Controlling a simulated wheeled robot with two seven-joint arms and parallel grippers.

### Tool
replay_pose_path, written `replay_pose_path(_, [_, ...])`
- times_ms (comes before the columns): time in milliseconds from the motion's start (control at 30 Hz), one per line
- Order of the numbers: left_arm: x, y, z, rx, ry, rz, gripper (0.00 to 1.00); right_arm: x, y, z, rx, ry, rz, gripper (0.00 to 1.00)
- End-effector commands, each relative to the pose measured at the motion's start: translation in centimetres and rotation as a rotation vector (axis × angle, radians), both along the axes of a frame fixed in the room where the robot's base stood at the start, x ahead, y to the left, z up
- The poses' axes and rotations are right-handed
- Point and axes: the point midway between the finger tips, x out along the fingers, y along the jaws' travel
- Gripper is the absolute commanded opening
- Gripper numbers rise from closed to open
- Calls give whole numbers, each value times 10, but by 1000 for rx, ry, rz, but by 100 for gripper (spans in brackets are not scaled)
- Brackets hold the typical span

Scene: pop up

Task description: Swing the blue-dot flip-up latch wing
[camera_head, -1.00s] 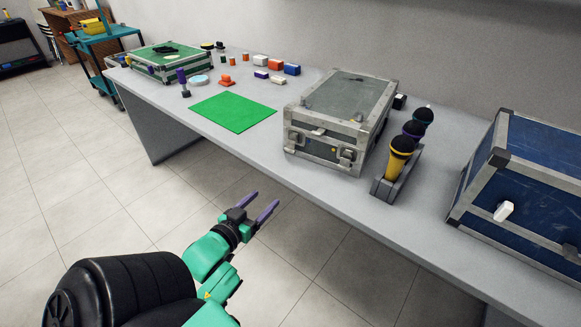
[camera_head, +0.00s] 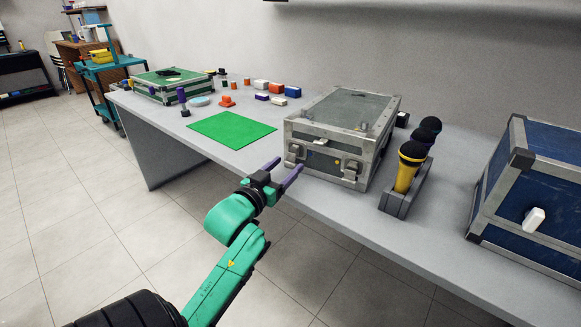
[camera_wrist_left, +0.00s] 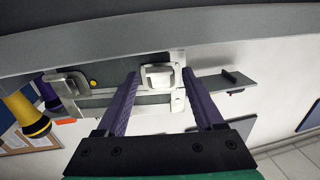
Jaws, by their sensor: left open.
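A grey metal-edged case (camera_head: 345,105) stands on the table with its front toward me. Two metal latches show on that front: a left one (camera_head: 295,151) and a right one (camera_head: 350,171). A yellow dot (camera_head: 337,162) sits beside the right latch. I cannot make out a blue dot. My left gripper (camera_head: 285,170) is open and empty, in front of the left latch near the table edge. In the left wrist view, one latch (camera_wrist_left: 159,76) shows between the two purple fingers (camera_wrist_left: 160,100), beyond their tips. The yellow dot (camera_wrist_left: 93,84) lies left of the fingers there.
A holder (camera_head: 406,195) with microphones stands right of the case, and a blue case (camera_head: 540,175) is farther right. A green mat (camera_head: 231,129) lies to the left. Small coloured blocks and a green case (camera_head: 165,82) are farther back. Floor in front is clear.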

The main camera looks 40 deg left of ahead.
Motion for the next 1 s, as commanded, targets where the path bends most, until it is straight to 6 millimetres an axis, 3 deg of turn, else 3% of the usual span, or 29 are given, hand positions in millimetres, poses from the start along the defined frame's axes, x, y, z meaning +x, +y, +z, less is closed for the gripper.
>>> replay_pose_path(167, [25, 4, 0, -1, -1, -1, 69, 2, 1, 4, 2, -1, 1, 32])
replay_pose_path(433, [29, 5, 0, 0, 1, -1, 69, 2, 2, 5, 3, -3, 1, 32])
replay_pose_path(467, [29, 5, 0, 0, 1, -1, 62, 2, 2, 5, 3, -3, 1, 32])
replay_pose_path(600, [29, 5, 0, 0, 1, -1, 8, 2, 2, 5, 3, -3, 1, 32])
replay_pose_path(633, [29, 5, 0, 0, 0, -1, 0, 2, 2, 5, 3, -3, 1, 32])
replay_pose_path(867, [28, 5, 1, -2, 4, -1, 0, 3, 2, 7, 4, -7, 1, 32])
replay_pose_path(1000, [28, 5, 3, -4, 18, -1, 0, -6, -4, -9, -7, 5, -3, 32])
